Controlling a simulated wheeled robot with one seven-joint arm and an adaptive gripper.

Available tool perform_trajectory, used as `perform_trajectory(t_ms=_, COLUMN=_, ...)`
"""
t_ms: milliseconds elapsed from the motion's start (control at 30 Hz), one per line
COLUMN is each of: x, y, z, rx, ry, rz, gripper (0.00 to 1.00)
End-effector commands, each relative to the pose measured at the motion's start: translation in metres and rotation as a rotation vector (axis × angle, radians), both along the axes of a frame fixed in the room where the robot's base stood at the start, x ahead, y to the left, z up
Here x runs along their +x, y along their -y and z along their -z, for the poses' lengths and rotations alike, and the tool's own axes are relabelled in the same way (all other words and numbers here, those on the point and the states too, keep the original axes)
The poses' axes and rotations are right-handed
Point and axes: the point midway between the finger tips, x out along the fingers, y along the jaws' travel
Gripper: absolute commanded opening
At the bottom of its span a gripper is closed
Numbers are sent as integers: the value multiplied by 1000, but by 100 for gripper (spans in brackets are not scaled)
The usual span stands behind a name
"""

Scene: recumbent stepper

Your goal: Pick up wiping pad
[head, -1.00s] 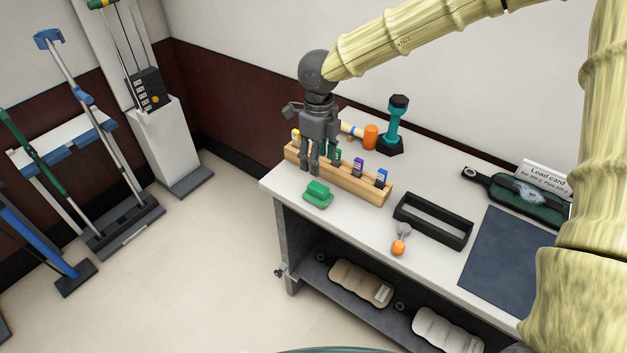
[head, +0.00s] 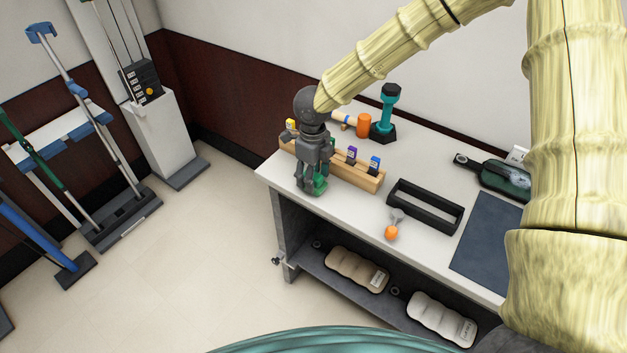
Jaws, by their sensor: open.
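The green wiping pad (head: 321,185) lies on the white tabletop near its left front corner, in front of the wooden rack. My gripper (head: 308,189) points down at the pad with its fingers open. The fingers cover much of the pad, and only green parts show beside and behind them. I cannot tell whether the fingers touch the pad or straddle it.
The wooden rack (head: 363,177) with coloured tabs stands close behind my gripper. A teal dumbbell (head: 386,112) and an orange cylinder (head: 363,125) are farther back. A black open tray (head: 425,207) and an orange-ended tool (head: 391,231) lie to the right.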

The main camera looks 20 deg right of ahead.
Motion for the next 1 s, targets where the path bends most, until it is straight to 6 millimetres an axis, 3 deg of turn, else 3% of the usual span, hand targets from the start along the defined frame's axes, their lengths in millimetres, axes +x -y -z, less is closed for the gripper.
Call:
perform_trajectory(t_ms=267, x=0, y=0, z=2, rx=0, ry=0, rz=-1, gripper=54)
perform_trajectory(t_ms=533, x=0, y=0, z=2, rx=0, ry=0, rz=0, gripper=4)
perform_trajectory(t_ms=867, x=0, y=0, z=1, rx=0, ry=0, rz=0, gripper=4)
perform_trajectory(t_ms=1000, x=0, y=0, z=-8, rx=1, ry=1, rz=0, gripper=4)
